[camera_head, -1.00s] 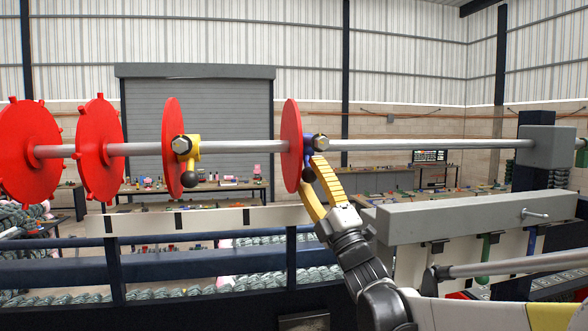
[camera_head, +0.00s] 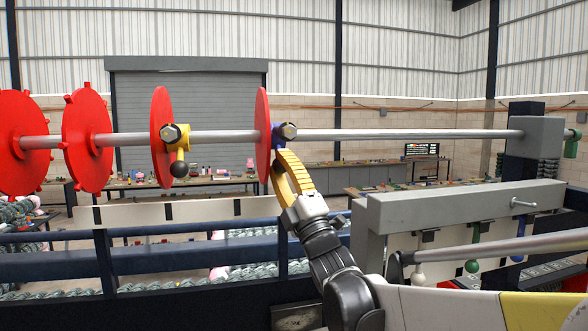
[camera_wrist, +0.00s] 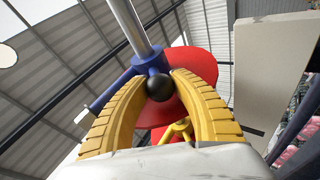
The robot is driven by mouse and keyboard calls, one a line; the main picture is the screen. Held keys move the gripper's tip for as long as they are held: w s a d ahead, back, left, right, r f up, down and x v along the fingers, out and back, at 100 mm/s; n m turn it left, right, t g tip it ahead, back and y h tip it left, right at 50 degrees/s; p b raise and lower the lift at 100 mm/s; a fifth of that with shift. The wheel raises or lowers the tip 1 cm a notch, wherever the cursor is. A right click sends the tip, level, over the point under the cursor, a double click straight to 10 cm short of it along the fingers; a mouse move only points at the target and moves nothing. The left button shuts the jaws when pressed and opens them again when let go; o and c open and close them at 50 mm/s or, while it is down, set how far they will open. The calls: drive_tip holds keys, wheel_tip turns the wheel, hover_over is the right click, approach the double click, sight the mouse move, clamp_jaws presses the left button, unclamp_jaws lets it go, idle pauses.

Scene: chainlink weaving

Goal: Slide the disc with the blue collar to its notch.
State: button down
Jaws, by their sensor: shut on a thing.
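The red disc (camera_head: 262,135) with the blue collar (camera_head: 277,136) sits upright on the grey shaft (camera_head: 400,134), second thing from the right after the bare stretch of shaft. My gripper (camera_head: 279,172) has its yellow fingers below the collar. In the wrist view, the curved fingers close around the black ball knob (camera_wrist: 160,88) hanging under the blue collar (camera_wrist: 150,64). The red disc (camera_wrist: 200,68) shows behind them.
A red disc (camera_head: 160,120) with a yellow collar (camera_head: 183,137) and downward knob stands to the left. Two studded red discs (camera_head: 88,140) are further left. The shaft is bare to the right, up to a grey block (camera_head: 535,138). A grey beam (camera_head: 465,205) lies at lower right.

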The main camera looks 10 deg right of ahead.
drive_tip(key=a, duration=0.6)
drive_tip(key=shift+b, duration=0.4)
drive_tip(key=c, duration=1)
unclamp_jaws()
drive_tip(key=shift+a, duration=0.1)
drive_tip(key=v, duration=1.2)
drive_tip(key=shift+f, duration=0.1)
